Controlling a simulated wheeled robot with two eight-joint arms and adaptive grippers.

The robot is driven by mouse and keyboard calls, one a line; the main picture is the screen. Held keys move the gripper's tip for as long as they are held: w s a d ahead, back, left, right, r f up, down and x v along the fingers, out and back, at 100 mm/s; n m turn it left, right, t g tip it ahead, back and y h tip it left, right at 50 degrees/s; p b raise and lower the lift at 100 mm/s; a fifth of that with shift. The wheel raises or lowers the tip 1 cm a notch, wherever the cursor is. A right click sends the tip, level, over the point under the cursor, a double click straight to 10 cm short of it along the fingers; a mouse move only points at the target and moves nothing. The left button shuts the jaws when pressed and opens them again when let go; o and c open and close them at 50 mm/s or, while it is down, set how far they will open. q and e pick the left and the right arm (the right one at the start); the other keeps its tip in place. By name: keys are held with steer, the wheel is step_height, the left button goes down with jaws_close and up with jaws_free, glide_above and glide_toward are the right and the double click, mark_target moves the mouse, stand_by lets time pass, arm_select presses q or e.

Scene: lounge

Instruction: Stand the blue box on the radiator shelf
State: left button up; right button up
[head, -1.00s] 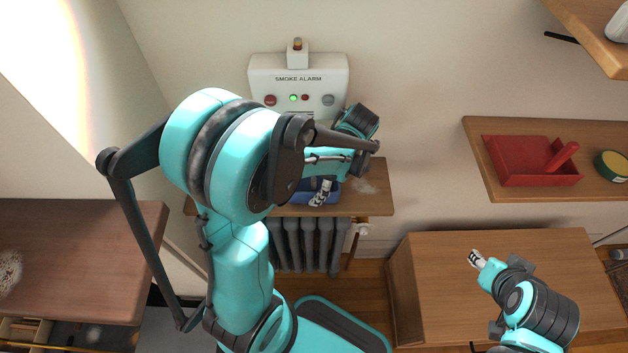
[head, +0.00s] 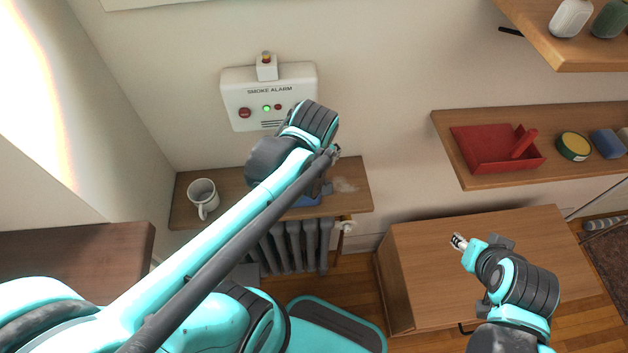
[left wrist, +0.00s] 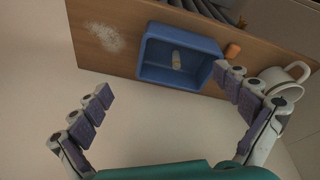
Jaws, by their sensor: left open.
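The blue box (head: 308,201) is on the wooden radiator shelf (head: 232,212), mostly hidden behind my left arm in the head view. In the left wrist view the blue box (left wrist: 181,57) rests on the shelf with its open side facing the camera and a small pale thing inside. My left gripper (left wrist: 165,86) is open and empty. Its fingers are spread apart on the wall side of the box, with the right finger overlapping the box's corner in the picture; contact cannot be told. My right gripper (head: 459,242) is empty over the low wooden cabinet.
A white mug (head: 203,198) stands at the shelf's left end. A pale patch (head: 344,186) marks the shelf's right part. The smoke alarm (head: 269,97) is above. A wall shelf at right holds a red dustpan (head: 497,150).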

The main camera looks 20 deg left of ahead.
arm_select(q)
steer(key=s+d+m+t, duration=0.1)
steer(key=m, duration=0.3)
steer(key=s+d+r+m+t+h, duration=0.1)
steer(key=m+t, duration=0.1)
steer(key=m, duration=0.2)
steer(key=d+r+m+t, duration=0.1)
steer(key=m, duration=0.2)
steer(key=shift+s+r+m+t+h, duration=0.15)
steer(key=shift+s+m+t+h, duration=0.25)
steer(key=shift+f+b, duration=0.65)
steer(key=shift+f, duration=0.05)
